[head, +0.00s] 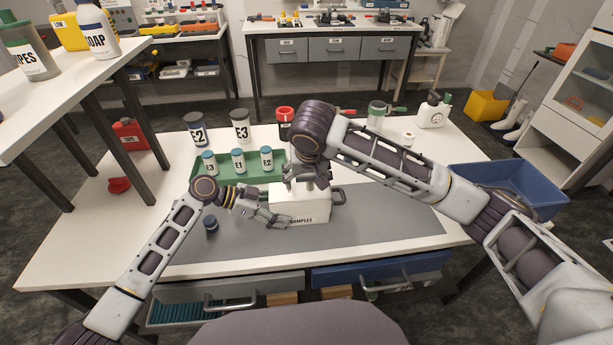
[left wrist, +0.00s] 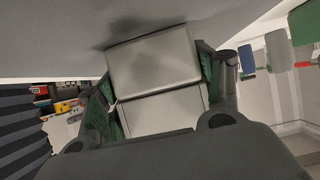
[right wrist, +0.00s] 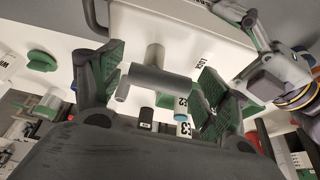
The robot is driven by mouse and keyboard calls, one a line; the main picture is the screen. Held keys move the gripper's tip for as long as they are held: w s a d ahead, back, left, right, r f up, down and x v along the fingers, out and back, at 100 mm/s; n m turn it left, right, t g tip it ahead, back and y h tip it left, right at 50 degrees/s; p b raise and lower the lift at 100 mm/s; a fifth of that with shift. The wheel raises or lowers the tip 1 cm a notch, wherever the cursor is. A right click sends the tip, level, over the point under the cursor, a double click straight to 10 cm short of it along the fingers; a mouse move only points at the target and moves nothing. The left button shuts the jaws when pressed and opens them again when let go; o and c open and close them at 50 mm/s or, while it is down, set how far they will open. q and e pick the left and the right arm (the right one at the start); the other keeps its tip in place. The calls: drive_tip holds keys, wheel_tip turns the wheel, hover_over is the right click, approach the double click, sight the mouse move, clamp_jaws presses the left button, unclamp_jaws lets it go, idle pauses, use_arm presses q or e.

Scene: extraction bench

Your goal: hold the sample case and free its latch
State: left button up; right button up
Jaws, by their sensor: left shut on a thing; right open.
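The white sample case (head: 305,208), marked SAMPLES, stands on the grey mat in the head view. My left gripper (head: 277,219) is at its left side. In the left wrist view, my left gripper (left wrist: 160,100) is shut on a grey block-like side handle (left wrist: 155,60) of the case. My right gripper (head: 306,178) is above the case, its fingers partly hidden by my arm. In the right wrist view, my right gripper (right wrist: 162,90) is open, with the grey cylindrical latch knob (right wrist: 160,82) between its fingers and visible gaps beside it. The case lid reads LOCK.
A green tray (head: 225,177) with several labelled bottles stands behind and left of the case. A dark round cap (head: 211,226) lies left of my left gripper. A blue bin (head: 510,185) stands at the right. The mat's right part is clear.

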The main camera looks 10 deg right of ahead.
use_arm(q)
drive_tip(key=shift+f, duration=0.15)
use_arm(e)
drive_tip(key=c, duration=1)
drive_tip(key=shift+c, duration=0.2)
drive_tip(key=shift+s+n, duration=0.1)
drive_tip(key=shift+n, duration=0.5)
drive_tip(key=n+y, duration=0.1)
drive_tip(key=n, duration=0.2)
drive_tip(key=shift+s+y, duration=0.15)
drive_tip(key=shift+y, duration=0.15)
use_arm(q)
drive_tip(key=shift+s+d, duration=0.1)
use_arm(e)
drive_tip(key=n+y, duration=0.1)
drive_tip(key=n, duration=0.1)
drive_tip(key=n+g, duration=0.1)
drive_tip(key=n, duration=0.2)
drive_tip(key=shift+s+y, duration=0.15)
drive_tip(key=shift+y, duration=0.25)
drive_tip(key=n, duration=0.2)
drive_tip(key=n+g, duration=0.1)
drive_tip(key=n, duration=0.1)
drive_tip(key=shift+s+d+g+y, duration=0.1)
drive_tip(key=shift+g+y, duration=0.2)
drive_tip(key=shift+y, duration=0.1)
drive_tip(key=shift+d+n+g, duration=0.1)
drive_tip(key=shift+n+g, duration=0.8)
drive_tip(key=shift+n, duration=1.6)
